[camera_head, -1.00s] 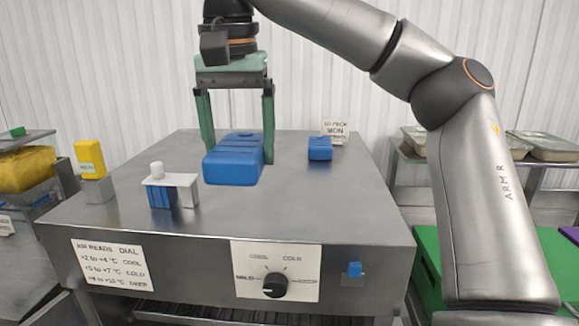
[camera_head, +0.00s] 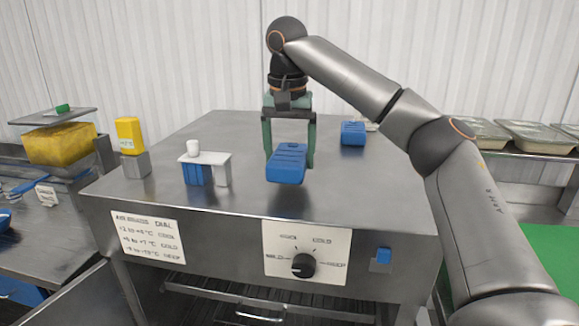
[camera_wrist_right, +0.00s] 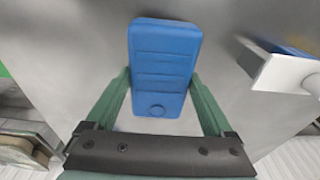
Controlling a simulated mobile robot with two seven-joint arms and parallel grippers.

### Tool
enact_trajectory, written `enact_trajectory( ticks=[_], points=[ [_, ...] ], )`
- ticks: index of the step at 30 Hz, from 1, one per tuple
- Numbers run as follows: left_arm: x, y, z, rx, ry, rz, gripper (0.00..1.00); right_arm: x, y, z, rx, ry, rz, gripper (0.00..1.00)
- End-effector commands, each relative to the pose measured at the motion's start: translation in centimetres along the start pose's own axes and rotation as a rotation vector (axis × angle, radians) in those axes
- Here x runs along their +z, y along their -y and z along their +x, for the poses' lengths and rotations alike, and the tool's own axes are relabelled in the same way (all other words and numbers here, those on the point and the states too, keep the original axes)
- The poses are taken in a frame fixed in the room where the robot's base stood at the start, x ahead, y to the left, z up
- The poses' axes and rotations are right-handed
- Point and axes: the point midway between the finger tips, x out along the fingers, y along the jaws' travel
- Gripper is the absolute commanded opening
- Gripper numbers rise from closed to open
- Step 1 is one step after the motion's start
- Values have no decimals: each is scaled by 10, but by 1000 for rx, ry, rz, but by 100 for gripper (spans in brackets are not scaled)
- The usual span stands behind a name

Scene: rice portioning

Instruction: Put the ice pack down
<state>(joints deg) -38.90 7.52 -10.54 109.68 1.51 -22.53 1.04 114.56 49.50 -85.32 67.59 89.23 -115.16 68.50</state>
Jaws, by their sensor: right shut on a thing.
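The blue ice pack (camera_head: 287,168) is between the fingers of my right gripper (camera_head: 289,155), which is shut on it. It hangs slightly tilted over the front part of the steel cabinet top (camera_head: 240,195), with a dark shadow below it. In the right wrist view the ice pack (camera_wrist_right: 163,70) lies lengthwise between the two green fingers of the right gripper (camera_wrist_right: 163,100). The exact gap between its underside and the steel is hard to tell. My left gripper is not in view.
A small white-topped stand (camera_head: 217,160) with blue blocks under it is left of the pack. A second blue block (camera_head: 352,133) sits behind right. The dial (camera_head: 303,265) and a blue switch (camera_head: 383,256) are on the front.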

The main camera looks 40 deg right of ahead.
Motion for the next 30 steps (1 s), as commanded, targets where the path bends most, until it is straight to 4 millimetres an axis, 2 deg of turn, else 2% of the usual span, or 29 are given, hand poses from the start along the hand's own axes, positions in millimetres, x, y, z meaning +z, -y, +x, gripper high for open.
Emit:
enact_trajectory(
  ticks=[3,6,20,21,24,30],
  points=[
    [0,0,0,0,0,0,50,3,0,16,2,3,-3,8],
    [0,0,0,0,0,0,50,4,0,24,0,1,-3,8],
    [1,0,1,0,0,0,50,5,0,30,-1,0,-1,8],
    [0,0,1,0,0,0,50,5,0,30,0,0,-1,89],
    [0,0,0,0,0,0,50,5,0,30,0,0,-1,100],
    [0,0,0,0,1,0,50,5,0,30,0,1,-1,100]
  ],
)
